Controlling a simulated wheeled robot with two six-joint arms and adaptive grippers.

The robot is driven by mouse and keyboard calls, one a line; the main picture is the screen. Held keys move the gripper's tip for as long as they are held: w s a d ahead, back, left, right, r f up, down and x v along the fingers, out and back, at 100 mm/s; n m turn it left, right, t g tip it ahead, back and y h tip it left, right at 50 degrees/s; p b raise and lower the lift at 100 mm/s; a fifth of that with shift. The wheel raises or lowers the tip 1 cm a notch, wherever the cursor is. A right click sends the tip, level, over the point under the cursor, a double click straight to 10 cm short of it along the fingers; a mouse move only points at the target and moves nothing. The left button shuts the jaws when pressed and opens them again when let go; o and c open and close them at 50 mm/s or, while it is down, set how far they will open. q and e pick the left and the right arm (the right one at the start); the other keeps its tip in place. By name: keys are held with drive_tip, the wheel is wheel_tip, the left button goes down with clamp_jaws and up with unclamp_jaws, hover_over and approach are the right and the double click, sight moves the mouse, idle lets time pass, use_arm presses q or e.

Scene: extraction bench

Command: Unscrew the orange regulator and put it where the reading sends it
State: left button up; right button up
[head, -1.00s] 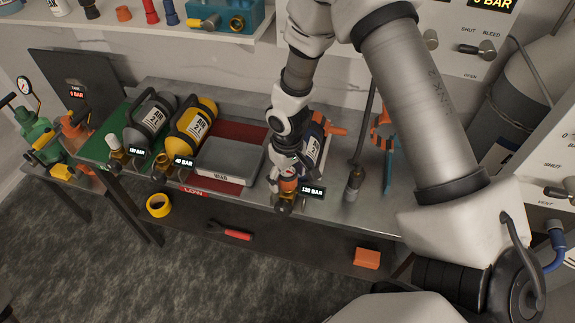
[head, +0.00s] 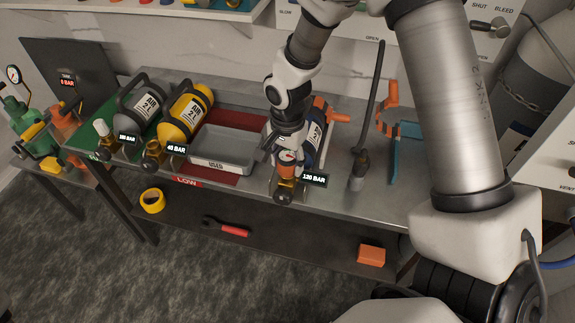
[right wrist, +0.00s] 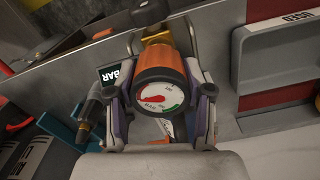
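The orange regulator (right wrist: 160,77) with a round white dial sits on a brass valve (head: 284,190) at the end of a dark blue cylinder (head: 313,137). A tag beside it (head: 314,180) reads about 130 BAR. The dial has red and green parts; its exact reading is too small to tell. My right gripper (right wrist: 160,70) has a finger on each side of the regulator, seemingly touching it. In the head view my right gripper (head: 287,150) reaches down over it. My left gripper is not in view.
A grey USED tray (head: 222,165) lies on the red LOW mat (head: 187,182). Yellow (head: 185,115) and grey (head: 140,105) cylinders lie to its left, the grey one on a green mat. A grey-black upright tool (head: 360,165) and orange-blue tools (head: 400,130) are at right.

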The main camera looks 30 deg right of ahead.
drive_tip(key=shift+c, duration=1.4)
drive_tip(key=n+p, duration=0.2)
drive_tip(key=n, duration=0.1)
drive_tip(key=n+p, duration=0.3)
drive_tip(key=r+n+p, duration=0.1)
drive_tip(key=n+p, duration=0.1)
drive_tip(key=n, duration=0.1)
drive_tip(key=shift+s+n+p, duration=0.1)
drive_tip(key=shift+n+p, duration=0.2)
drive_tip(key=shift+n, duration=0.1)
drive_tip(key=n+p, duration=0.7)
drive_tip(key=n, duration=0.3)
drive_tip(key=shift+r, duration=0.15)
drive_tip(key=o, duration=0.9)
drive_tip(key=shift+f+n+p, duration=0.3)
drive_tip(key=shift+n+p, duration=0.6)
drive_tip(key=shift+n, duration=0.3)
drive_tip(key=o, duration=0.4)
drive_tip(key=shift+f+b, duration=0.4)
drive_tip(key=shift+b, duration=0.15)
